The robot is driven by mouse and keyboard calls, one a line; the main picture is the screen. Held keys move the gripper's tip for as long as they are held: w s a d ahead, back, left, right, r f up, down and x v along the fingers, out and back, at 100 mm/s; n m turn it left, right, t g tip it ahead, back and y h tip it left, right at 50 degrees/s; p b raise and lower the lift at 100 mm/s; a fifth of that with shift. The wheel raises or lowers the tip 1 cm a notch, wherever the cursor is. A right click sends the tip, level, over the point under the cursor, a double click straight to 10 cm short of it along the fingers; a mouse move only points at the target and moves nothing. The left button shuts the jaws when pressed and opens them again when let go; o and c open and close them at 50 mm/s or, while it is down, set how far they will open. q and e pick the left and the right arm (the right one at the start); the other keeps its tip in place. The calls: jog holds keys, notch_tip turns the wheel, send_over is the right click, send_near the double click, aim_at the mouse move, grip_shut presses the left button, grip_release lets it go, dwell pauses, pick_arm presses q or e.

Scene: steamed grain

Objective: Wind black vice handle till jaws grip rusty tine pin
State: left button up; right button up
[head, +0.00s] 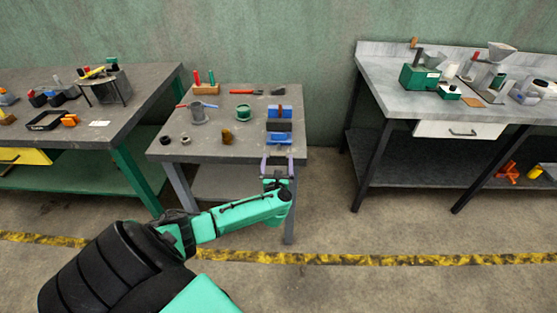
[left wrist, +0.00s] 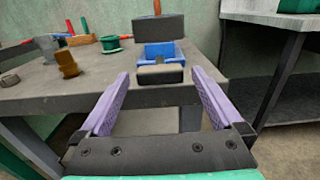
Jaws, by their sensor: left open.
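A blue vice (head: 279,139) with dark jaws stands at the right front edge of the small middle table; its blue body also shows in the left wrist view (left wrist: 160,51). The rusty pin (left wrist: 157,6) stands upright at the dark jaw block (left wrist: 158,27); whether the jaws touch it I cannot tell. A black block-like part (left wrist: 160,75), apparently the handle, faces me at the vice's front. My left gripper (head: 277,160), with lilac fingers, is open and empty in front of the vice. Its fingers lie either side of the black part in the left wrist view, apparently short of it.
The small table (head: 215,151) also carries a grey pot (head: 197,115), a green round piece (head: 243,113), a brown piece (head: 227,136) and red-handled tools. Larger benches stand left and right, with an open floor gap right of the small table.

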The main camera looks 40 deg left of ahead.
pick_arm(q)
jog(key=shift+w+a+f, duration=0.15)
jog(key=shift+w+a, duration=0.35)
jog(key=shift+d, duration=0.1)
jog(key=shift+s, duration=0.1)
jog(key=c, duration=1.3)
pick_arm(e)
jog(key=shift+w+a, duration=0.15)
jog(key=shift+a, duration=0.25)
